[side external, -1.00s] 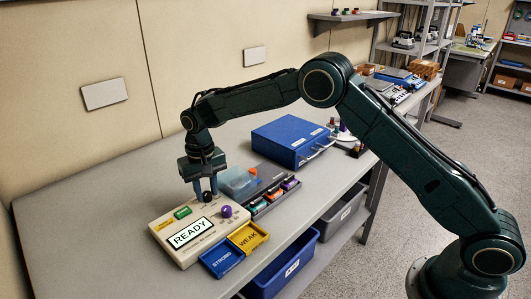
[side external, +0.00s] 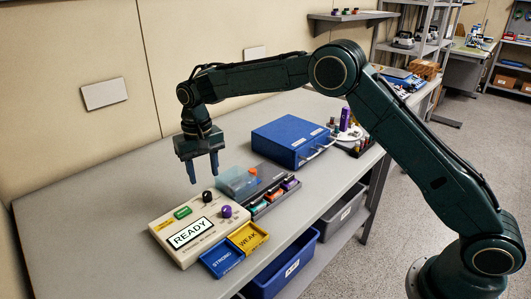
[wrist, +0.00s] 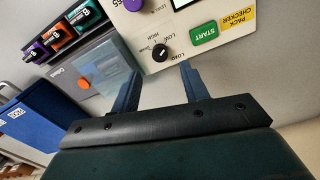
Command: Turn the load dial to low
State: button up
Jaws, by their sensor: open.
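The black load dial (side external: 207,196) is on the cream pack checker (side external: 165,222), whose screen reads READY. In the wrist view the dial (wrist: 161,52) carries a pale pointer mark, with LOAD, LOW and HIGH printed around it. Which label the mark points to is too small to tell for sure. My gripper (side external: 203,179) hangs above the dial, fingers pointing down, open and empty. In the wrist view the dial shows just beyond and between my fingertips (wrist: 161,68), apart from them. Nothing covers the dial in the side view.
A purple knob (side external: 226,211) and a green START button (side external: 183,212) are close to the dial. Blue STRONG (side external: 222,258) and yellow WEAK (side external: 248,238) trays adjoin the checker.

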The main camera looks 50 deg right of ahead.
aim_at(208, 193)
notch_tip(208, 193, up, 8)
jog(key=shift+f, duration=0.15)
dwell(0.5)
jog(key=s+d+r+t, duration=0.1)
jog(key=s+d+r, duration=0.25)
jog(key=s, duration=0.25)
jog(key=s+d+r+n+t, duration=0.1)
jog(key=s+d+r, duration=0.2)
jog(key=s+r, duration=0.25)
jog(key=s+d+r+t, duration=0.1)
jog(key=s+d+r, duration=0.25)
jog(key=s, duration=0.35)
jog(key=s+d+f+t, duration=0.1)
jog(key=s+d+f, duration=0.1)
jog(key=s, duration=0.8)
jog(key=s+d+f+n+t, duration=0.1)
jog(key=s+d+f, duration=0.1)
jog(key=s, duration=0.9)
jog(key=shift+d+f+t, duration=0.2)
jog(key=shift+f+t, duration=0.1)
jog(key=shift+f, duration=0.4)
